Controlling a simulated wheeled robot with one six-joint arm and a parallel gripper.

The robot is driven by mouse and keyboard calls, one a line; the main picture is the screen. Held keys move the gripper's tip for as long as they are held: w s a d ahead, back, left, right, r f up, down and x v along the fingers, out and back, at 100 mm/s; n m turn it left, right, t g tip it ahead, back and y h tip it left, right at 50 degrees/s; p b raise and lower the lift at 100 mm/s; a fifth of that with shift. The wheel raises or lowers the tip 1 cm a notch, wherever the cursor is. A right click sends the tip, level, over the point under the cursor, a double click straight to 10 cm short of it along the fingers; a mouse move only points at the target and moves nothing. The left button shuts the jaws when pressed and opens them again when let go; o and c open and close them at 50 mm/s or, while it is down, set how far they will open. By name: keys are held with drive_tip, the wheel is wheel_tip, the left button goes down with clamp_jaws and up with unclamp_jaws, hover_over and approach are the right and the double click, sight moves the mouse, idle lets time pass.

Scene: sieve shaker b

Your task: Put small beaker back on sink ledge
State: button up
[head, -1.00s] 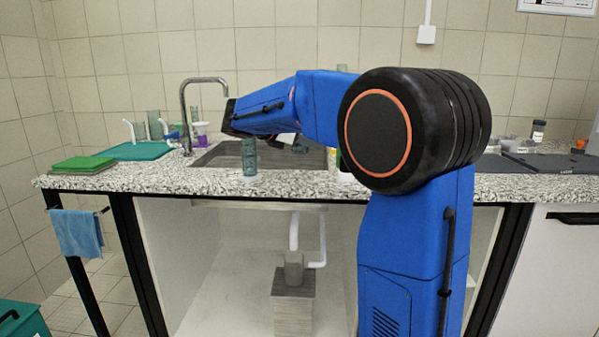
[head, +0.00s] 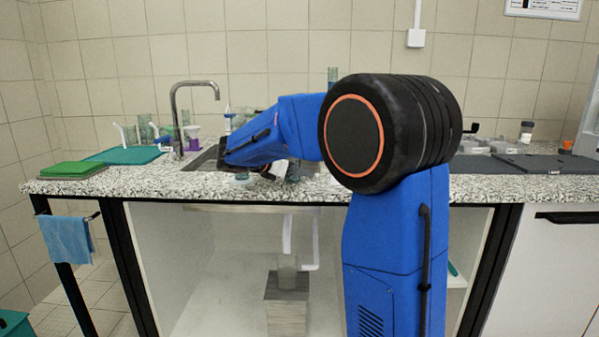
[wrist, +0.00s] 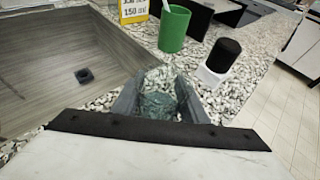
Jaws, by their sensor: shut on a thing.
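The small beaker, a clear greenish glass (wrist: 158,104), is between the two fingers of my gripper (wrist: 155,98) in the wrist view. My gripper is shut on it. Speckled granite shows around and through the glass. In the head view my gripper (head: 234,160) is over the front ledge (head: 150,183) of the sink, and my arm hides most of the beaker. Only its pale lower end (head: 241,180) shows below, close to the ledge; I cannot tell if it touches. The sink basin (wrist: 60,65) is left of the beaker in the wrist view.
A green cup (wrist: 174,29), a yellow-and-white label (wrist: 133,9) and a black-topped white item (wrist: 221,58) stand near the beaker. The faucet (head: 174,115) rises behind the sink. Green mats (head: 70,170) lie at the left. The counter's front edge is close.

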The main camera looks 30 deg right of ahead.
drive_tip(key=shift+f, duration=0.15)
drive_tip(key=o, duration=1.1)
drive_tip(key=shift+a+r, duration=0.15)
drive_tip(key=shift+r, duration=0.1)
drive_tip(key=v, duration=1.1)
drive_tip(key=shift+a+r, duration=0.1)
drive_tip(key=shift+a, duration=0.15)
